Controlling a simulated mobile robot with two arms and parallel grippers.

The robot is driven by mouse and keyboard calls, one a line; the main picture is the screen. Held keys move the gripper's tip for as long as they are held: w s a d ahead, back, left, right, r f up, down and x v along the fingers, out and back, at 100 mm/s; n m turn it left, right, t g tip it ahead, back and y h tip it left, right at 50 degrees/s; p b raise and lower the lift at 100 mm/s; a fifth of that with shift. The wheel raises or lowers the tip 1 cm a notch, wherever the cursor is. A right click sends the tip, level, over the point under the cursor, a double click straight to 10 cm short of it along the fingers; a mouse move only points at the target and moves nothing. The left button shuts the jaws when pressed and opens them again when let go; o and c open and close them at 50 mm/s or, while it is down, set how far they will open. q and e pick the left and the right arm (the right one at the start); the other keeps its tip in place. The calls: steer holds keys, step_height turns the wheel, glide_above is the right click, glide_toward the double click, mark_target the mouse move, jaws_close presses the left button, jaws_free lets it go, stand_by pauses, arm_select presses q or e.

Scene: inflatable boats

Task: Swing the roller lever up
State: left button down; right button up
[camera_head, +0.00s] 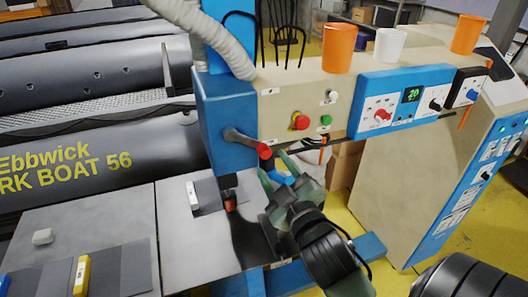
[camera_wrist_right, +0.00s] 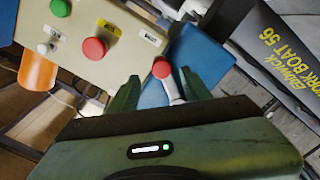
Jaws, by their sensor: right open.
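The roller lever (camera_head: 242,139) is a short dark rod on the front of the blue machine head (camera_head: 226,108). It points right and slightly down in the head view and ends in a red knob (camera_head: 264,151). My right gripper (camera_head: 276,166) is open, its green fingers just below and right of the knob. My left gripper is not in view.
A beige control panel (camera_head: 282,105) with a red button (camera_head: 299,121) and a green button (camera_head: 325,121) sits right of the lever. Orange cups (camera_head: 339,48) stand on top. A grey boat tube (camera_head: 100,160) lies left. The worktable (camera_head: 100,220) holds a yellow block (camera_head: 82,275).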

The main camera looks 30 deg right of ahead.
mark_target(267, 155)
steer(key=b+x, duration=0.1)
steer(key=b, duration=0.1)
steer(key=b+x, duration=0.1)
steer(key=x, duration=0.1)
steer(key=b+x, duration=0.1)
steer(key=b, duration=0.1)
steer(key=shift+w+f+b, duration=0.3)
steer(key=shift+w+f, duration=0.05)
steer(key=shift+w+d+r+p, duration=0.2)
steer(key=shift+w+r+p, duration=0.1)
steer(key=shift+w+p, duration=0.3)
steer(key=shift+w+d+f, duration=0.1)
steer(key=shift+w+d, duration=0.05)
steer(key=shift+w, duration=0.45)
jaws_close()
